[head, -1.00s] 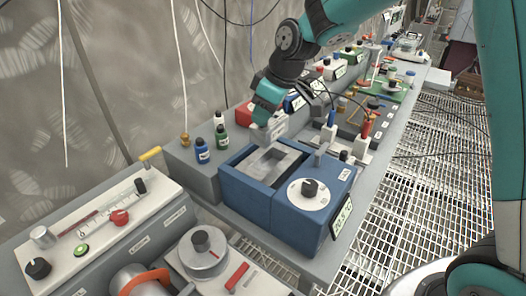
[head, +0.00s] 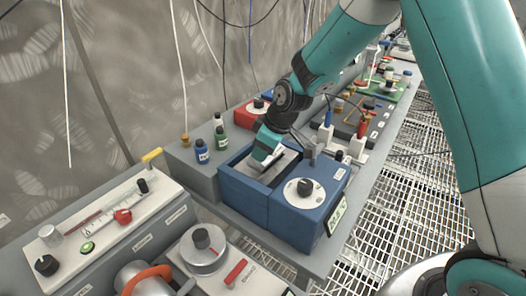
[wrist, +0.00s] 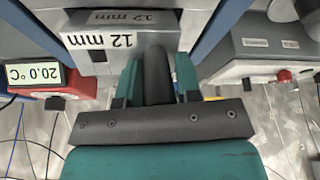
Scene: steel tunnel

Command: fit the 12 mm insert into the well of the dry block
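The 12 mm insert (wrist: 122,38) is a pale grey block with "12 mm" labels and a black post. In the wrist view my gripper (wrist: 157,72) has its teal fingers on either side of that post and is shut on it. In the head view my gripper (head: 262,156) is down at the well of the blue dry block (head: 243,188), and it hides much of the insert. Blue walls show on both sides of the insert in the wrist view. How deep the insert sits in the well cannot be told.
The dry block's dial (head: 304,190) is to the right. A grey panel (head: 110,225) is at front left.

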